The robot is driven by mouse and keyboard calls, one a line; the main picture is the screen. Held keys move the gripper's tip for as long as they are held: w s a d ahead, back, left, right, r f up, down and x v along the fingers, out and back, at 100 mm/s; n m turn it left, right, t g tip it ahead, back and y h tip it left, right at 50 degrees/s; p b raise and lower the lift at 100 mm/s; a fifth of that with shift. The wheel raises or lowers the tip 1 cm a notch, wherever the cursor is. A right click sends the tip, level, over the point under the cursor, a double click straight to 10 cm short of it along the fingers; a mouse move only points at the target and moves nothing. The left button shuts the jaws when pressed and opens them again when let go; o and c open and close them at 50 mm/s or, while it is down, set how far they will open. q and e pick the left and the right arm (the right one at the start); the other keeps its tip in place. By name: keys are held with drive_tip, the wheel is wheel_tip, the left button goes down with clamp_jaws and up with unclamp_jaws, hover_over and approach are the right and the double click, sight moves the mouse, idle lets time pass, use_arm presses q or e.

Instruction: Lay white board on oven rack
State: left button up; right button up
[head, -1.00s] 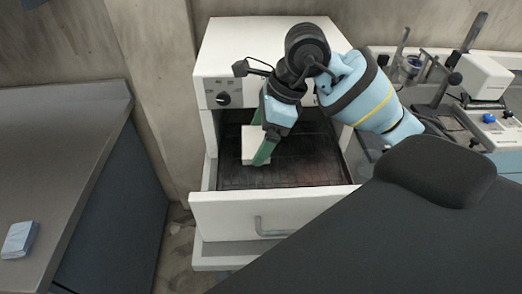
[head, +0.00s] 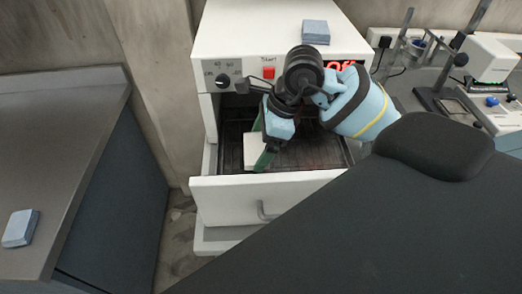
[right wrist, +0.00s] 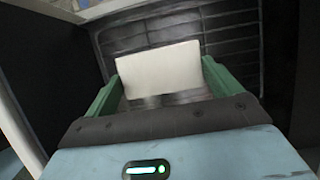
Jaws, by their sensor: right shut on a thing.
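The white board (head: 252,150) is a small pale slab inside the open oven drawer (head: 262,200), over the dark oven rack (head: 310,158). My right gripper (head: 266,152) reaches down into the drawer with its green fingers on the board. In the right wrist view the board (right wrist: 160,70) lies between the two green fingers (right wrist: 160,88), with the dark slatted rack (right wrist: 150,30) beyond it. I cannot tell whether the board touches the rack. My left gripper does not show.
The white oven (head: 240,40) has a knob, a red start switch and a lit red display. A blue block (head: 315,32) lies on its top. Another blue block (head: 20,228) lies on the grey counter (head: 50,150) at left. Bench instruments (head: 490,60) stand at right.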

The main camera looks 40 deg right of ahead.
sight(264, 147)
drive_tip(key=shift+f, duration=1.75)
drive_tip(key=shift+f, duration=0.1)
drive_tip(key=shift+f, duration=0.1)
drive_tip(key=o, duration=0.7)
drive_tip(key=shift+r, duration=0.35)
drive_tip(key=v, duration=1.1)
drive_tip(key=shift+s+d+r, duration=0.1)
drive_tip(key=shift+r, duration=0.25)
